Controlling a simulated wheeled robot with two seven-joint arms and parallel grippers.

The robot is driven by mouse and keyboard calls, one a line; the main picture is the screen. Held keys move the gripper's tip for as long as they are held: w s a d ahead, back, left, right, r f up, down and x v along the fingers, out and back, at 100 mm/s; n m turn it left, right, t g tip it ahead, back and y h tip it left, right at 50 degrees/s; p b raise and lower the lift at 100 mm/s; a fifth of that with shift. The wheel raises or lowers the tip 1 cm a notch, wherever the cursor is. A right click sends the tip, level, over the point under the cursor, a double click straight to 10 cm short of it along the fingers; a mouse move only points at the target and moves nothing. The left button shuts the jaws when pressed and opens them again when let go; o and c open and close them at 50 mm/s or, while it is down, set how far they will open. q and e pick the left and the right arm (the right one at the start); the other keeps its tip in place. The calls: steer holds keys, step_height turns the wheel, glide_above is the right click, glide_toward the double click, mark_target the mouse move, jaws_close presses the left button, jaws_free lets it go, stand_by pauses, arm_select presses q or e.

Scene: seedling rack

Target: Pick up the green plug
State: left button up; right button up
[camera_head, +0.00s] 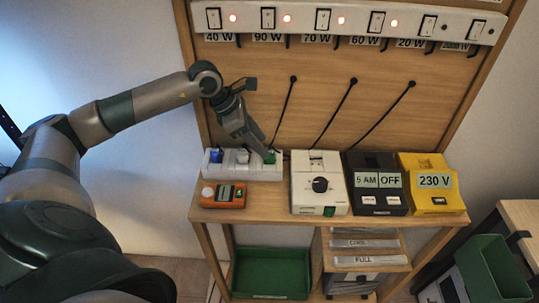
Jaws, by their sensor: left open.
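The green plug (270,158) sits at the right end of a white power strip (257,173) on the wooden shelf. A white plug (242,157) and a blue plug (215,156) stand in the same strip to its left. My left gripper (256,149) points down at the strip, just above and left of the green plug. It is open and holds nothing that I can see. Its fingers partly cover the green plug, and I cannot tell whether they touch it. My right gripper is out of view.
Right of the strip stand a white box with a dial (305,188), a black timer (365,160) and a yellow 230 V box (427,163). An orange meter (209,194) lies in front. Dark cables hang behind. A switch panel (350,20) runs above.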

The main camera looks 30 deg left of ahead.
arm_select(q)
steer(key=shift+w+d+f+p, duration=0.15)
steer(key=shift+w+f+p, duration=0.05)
steer(key=shift+p, duration=0.15)
steer(key=shift+p+x, duration=0.6)
steer(key=shift+x, duration=0.45)
steer(key=shift+w+f, duration=0.2)
steer(key=shift+f, duration=0.4)
steer(key=c, duration=1.2)
